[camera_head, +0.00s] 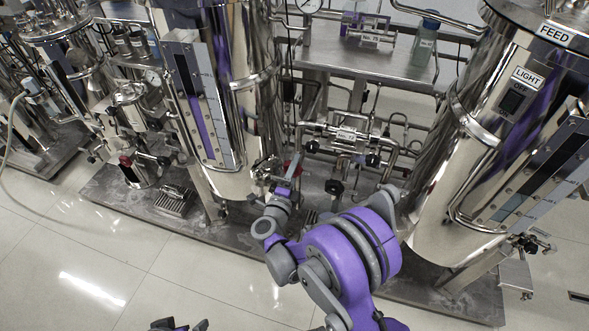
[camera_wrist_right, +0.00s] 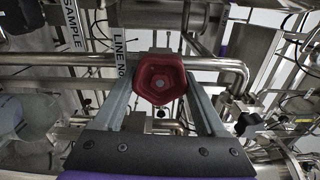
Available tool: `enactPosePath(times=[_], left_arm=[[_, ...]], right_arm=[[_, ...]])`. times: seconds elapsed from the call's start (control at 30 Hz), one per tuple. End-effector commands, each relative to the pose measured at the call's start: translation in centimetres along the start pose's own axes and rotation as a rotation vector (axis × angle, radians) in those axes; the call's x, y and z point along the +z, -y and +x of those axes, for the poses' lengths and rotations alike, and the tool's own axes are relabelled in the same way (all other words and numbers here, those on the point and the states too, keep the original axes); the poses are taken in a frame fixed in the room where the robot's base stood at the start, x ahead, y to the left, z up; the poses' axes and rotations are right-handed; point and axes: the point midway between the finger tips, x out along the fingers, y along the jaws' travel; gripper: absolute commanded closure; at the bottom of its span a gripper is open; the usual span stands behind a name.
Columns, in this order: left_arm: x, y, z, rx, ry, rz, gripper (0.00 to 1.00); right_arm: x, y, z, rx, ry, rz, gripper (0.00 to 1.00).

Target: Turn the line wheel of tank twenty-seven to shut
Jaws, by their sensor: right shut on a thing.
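The line wheel (camera_wrist_right: 160,78) is a small red knob with a five-sided raised centre. It sits between the two fingers of my right gripper (camera_wrist_right: 160,88), which is shut on it. A tag reading "LINE No" (camera_wrist_right: 119,52) hangs just left of it; its number is hidden. In the head view my right gripper (camera_head: 284,181) is low beside the middle steel tank (camera_head: 240,70), and the red wheel (camera_head: 292,167) is partly hidden there. Dark tips of my left gripper (camera_head: 180,325) show at the bottom edge, mostly cut off. I cannot read the tank's number.
Steel pipes (camera_head: 345,150) and a small plate label (camera_head: 347,135) lie right of the gripper. A large tank with "FEED" (camera_head: 554,33) and "LIGHT" signs stands at the right. The tiled floor (camera_head: 110,270) is free in front.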

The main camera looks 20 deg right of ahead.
Motion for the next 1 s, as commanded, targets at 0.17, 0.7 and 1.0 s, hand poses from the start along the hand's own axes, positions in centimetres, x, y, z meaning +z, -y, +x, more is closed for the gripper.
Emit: enactPosePath(times=[0.17,0.7,1.0], left_arm=[[0.0,0.0,0.0,0.000,0.000,0.000,0.00],[0.0,0.0,0.0,0.000,0.000,0.000,0.00],[-0.2,0.0,-0.7,0.000,-0.002,0.000,0.00]], right_arm=[[-0.1,-0.1,-0.1,0.003,-0.002,0.004,0.82],[0.0,-0.1,-0.3,0.002,-0.001,0.001,0.00],[0.1,0.0,-5.2,0.002,0.003,0.002,0.00]])
